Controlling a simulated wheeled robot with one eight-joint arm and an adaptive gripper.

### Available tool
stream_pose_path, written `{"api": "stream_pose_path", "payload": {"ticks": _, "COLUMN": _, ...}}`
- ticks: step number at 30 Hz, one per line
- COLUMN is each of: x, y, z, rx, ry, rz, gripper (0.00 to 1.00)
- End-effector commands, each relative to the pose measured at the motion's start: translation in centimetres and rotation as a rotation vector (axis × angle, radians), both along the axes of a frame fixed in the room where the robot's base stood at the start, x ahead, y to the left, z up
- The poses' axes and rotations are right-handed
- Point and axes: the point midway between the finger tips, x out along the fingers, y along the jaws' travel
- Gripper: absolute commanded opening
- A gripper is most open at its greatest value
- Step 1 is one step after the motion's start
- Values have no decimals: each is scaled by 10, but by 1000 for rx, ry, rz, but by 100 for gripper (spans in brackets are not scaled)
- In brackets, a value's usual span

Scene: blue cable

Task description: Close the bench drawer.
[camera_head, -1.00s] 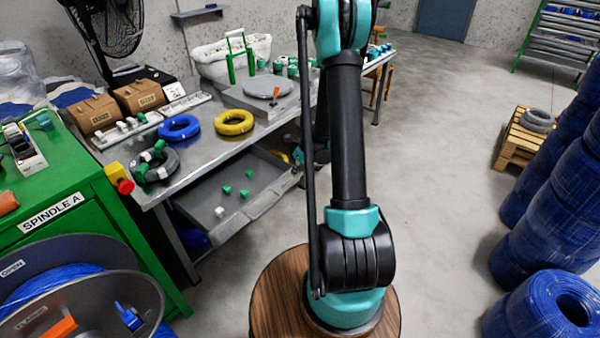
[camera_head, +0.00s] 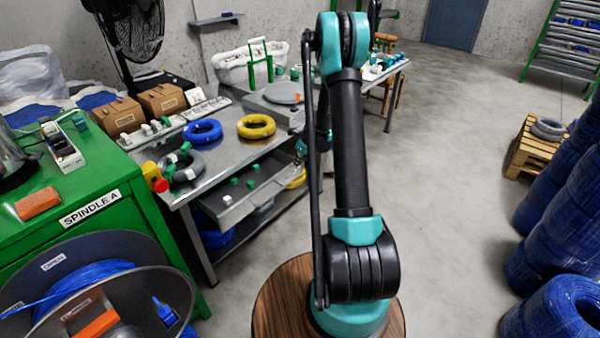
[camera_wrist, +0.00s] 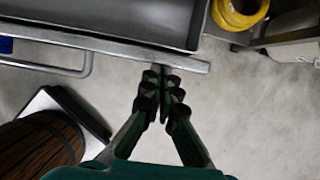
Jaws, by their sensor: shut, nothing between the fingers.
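The bench drawer (camera_head: 225,207) is partly open under the metal bench top (camera_head: 225,150). Its grey interior shows, with a few small green and white pieces in it. In the wrist view the drawer's front edge (camera_wrist: 110,46) crosses the upper part, with a bar handle (camera_wrist: 75,72) at left and the tray floor beyond. My gripper (camera_wrist: 163,78) is shut and empty, its fingertips at the front edge near its right end. They look to be against it, but contact is hard to confirm. In the head view my arm mostly hides the gripper.
The green spindle cabinet (camera_head: 85,190) and cable reel (camera_head: 110,300) stand left of the drawer. Blue (camera_head: 202,131) and yellow (camera_head: 256,126) coils lie on the bench. Blue cable stacks (camera_head: 560,230) stand at right. The floor between (camera_head: 440,180) is clear.

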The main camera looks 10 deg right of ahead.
Motion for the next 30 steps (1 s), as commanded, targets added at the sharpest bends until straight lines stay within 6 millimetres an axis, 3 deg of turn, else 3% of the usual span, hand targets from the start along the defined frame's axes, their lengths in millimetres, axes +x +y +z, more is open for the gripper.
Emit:
{"api": "stream_pose_path", "payload": {"ticks": 6, "x": 44, "y": 27, "z": 0, "rx": 0, "ry": 0, "rz": 3, "gripper": 0}}
{"api": "stream_pose_path", "payload": {"ticks": 12, "x": 72, "y": 47, "z": 0, "rx": -1, "ry": 0, "rz": 2, "gripper": 0}}
{"api": "stream_pose_path", "payload": {"ticks": 19, "x": 88, "y": 59, "z": 0, "rx": 0, "ry": 0, "rz": 0, "gripper": 0}}
{"api": "stream_pose_path", "payload": {"ticks": 30, "x": 92, "y": 61, "z": 0, "rx": -1, "ry": -1, "rz": 0, "gripper": 0}}
